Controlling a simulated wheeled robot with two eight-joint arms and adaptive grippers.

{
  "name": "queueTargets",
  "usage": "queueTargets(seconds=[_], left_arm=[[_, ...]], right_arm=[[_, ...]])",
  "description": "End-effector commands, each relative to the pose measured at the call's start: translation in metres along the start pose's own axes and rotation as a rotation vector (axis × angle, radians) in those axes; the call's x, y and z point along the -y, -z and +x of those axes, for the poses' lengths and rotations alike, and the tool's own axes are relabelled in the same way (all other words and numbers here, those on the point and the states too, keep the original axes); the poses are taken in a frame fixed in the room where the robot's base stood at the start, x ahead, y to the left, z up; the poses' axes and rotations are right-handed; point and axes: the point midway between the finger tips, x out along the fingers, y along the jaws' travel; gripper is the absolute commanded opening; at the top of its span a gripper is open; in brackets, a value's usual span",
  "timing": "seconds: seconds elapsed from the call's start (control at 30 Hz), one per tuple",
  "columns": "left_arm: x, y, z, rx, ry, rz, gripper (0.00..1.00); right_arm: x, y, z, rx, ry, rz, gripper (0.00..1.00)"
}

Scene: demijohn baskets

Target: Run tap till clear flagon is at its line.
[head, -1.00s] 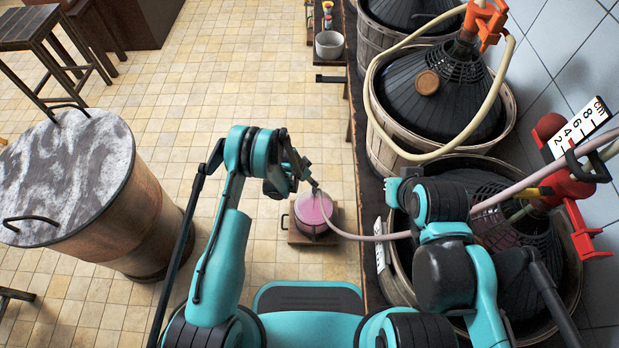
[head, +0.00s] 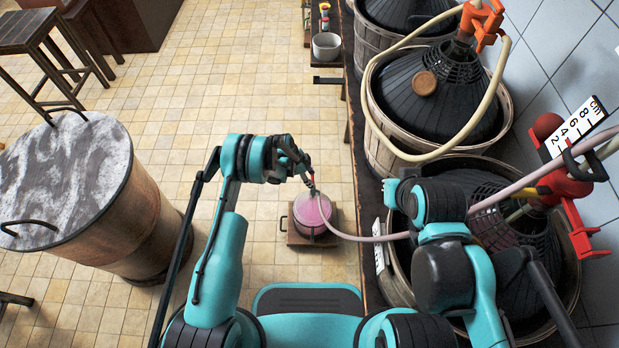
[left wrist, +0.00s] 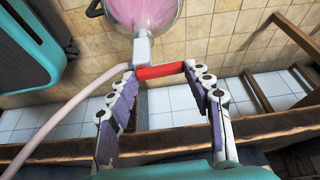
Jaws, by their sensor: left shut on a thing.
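The clear flagon (head: 312,212) stands low on a wooden stand and holds pink liquid. Its body shows at the top of the left wrist view (left wrist: 140,16). I cannot make out its line. A pale tap (left wrist: 142,48) with a red handle (left wrist: 163,71) sits by the flagon, with a pinkish hose (left wrist: 85,95) leading to it. My left gripper (left wrist: 160,73) is shut on the red handle, one finger at each end. In the head view the left gripper (head: 312,186) is just above the flagon.
A basketed demijohn (head: 510,232) with a red pump-like fitting (head: 563,187) stands at the right. Another demijohn (head: 435,100) with a cream hose (head: 492,105) is behind it. A marble-topped barrel (head: 70,175) stands left.

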Motion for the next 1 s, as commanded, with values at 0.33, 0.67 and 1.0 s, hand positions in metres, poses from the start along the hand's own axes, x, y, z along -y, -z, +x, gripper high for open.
queueTargets(seconds=[0.33, 0.67, 1.0], left_arm=[[0.0004, 0.0014, 0.0011, 0.001, -0.032, 0.076, 0.22], [0.0004, 0.0014, 0.0011, 0.001, -0.033, 0.079, 0.22], [0.0005, 0.0016, 0.0009, 0.000, -0.032, 0.078, 0.72]], right_arm=[[0.0000, 0.0000, 0.0001, 0.000, 0.000, 0.000, 0.00], [0.0000, -0.0001, 0.0001, 0.000, 0.000, 0.000, 0.00], [0.0000, 0.0000, 0.0000, 0.000, 0.000, 0.000, 0.00]])
